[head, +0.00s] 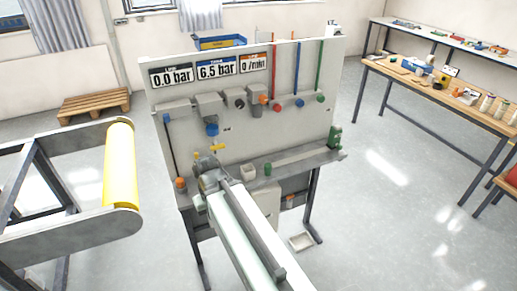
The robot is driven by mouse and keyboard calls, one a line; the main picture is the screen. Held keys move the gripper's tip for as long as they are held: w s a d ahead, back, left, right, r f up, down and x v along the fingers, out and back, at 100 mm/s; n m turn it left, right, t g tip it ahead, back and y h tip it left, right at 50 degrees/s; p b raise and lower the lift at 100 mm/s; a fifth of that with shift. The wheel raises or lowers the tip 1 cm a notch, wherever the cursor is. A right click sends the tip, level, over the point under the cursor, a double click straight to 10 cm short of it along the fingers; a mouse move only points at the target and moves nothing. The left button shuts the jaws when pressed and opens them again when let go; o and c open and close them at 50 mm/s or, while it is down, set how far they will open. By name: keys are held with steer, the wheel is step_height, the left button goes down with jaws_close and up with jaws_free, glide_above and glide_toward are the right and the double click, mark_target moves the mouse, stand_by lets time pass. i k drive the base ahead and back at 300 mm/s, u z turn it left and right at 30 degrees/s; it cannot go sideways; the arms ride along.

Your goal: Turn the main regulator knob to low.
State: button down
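A grey upright panel (300,62) on a bench carries the fittings. A grey block with a blue knob (212,130) under it hangs at the panel's left middle and looks like a regulator. A dark round knob or dial (240,103) sits to its right. I cannot read which knob is the main regulator or its setting. A yellow handle (217,148) is just below the blue knob. Signs above read 0.0 bar (172,76), 6.5 bar (216,69) and 0 /min (254,63). My gripper (206,164) is in front of the panel, below the blue knob; its fingers are too small to make out.
A yellow roller (120,165) on a grey frame stands at left. The panel's shelf (295,158) holds a small light box (248,172) and green parts. A cluttered workbench (440,85) is at right. A tray (301,242) lies on the floor. Floor between is open.

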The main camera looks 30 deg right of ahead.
mark_target(240, 103)
steer(key=k, duration=0.5)
steer(key=u, duration=0.9)
steer(key=i, duration=0.75)
steer(key=u, duration=0.15)
